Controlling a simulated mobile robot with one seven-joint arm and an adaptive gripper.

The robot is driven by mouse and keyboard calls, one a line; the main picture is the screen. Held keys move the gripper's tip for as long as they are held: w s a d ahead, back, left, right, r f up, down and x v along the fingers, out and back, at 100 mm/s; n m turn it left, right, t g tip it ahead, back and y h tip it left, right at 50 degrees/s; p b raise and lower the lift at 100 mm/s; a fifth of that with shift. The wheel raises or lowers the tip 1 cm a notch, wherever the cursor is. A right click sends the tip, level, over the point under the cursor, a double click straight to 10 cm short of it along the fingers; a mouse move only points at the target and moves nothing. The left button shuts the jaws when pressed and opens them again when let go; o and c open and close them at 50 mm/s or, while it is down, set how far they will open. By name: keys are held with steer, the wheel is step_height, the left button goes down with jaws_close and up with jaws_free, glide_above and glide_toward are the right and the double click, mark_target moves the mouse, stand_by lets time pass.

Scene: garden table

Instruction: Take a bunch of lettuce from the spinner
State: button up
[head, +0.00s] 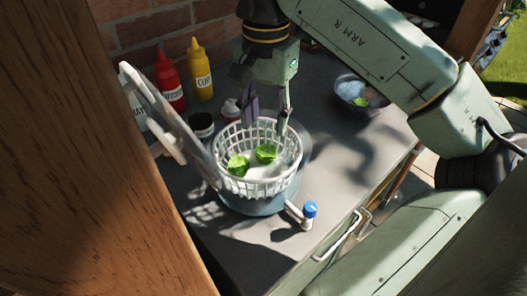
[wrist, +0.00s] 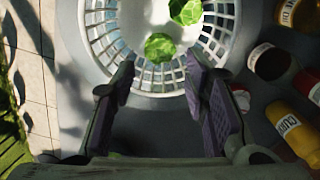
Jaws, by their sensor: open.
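The spinner is a white slatted basket (head: 252,182) in a grey-blue outer bowl (head: 250,207). Two green lettuce bunches lie inside, one at the left (head: 238,165) and one to its right (head: 266,153). The wrist view shows one bunch (wrist: 160,47) near the basket's wall and one (wrist: 186,11) cut by the top edge. My gripper (head: 268,117) points down at the basket's back rim. Its jaws are apart and empty, and it also shows in the wrist view (wrist: 164,84). No lettuce is between the fingers.
The spinner's lid (head: 170,125) stands tilted up at the left, and a blue-knobbed crank (head: 309,210) is at the front right. A red bottle (head: 170,83), a yellow bottle (head: 200,72) and a dark jar (head: 202,126) stand behind. A bowl (head: 350,88) with something green sits at the back right.

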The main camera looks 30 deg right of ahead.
mark_target(266, 149)
steer(key=f+b, duration=0.2)
steer(key=f, duration=0.2)
steer(key=f+b, duration=0.2)
steer(key=f, duration=0.2)
steer(key=shift+d, duration=0.2)
steer(key=shift+r, duration=0.15)
steer(key=shift+c, duration=0.5)
steer(key=c, duration=0.3)
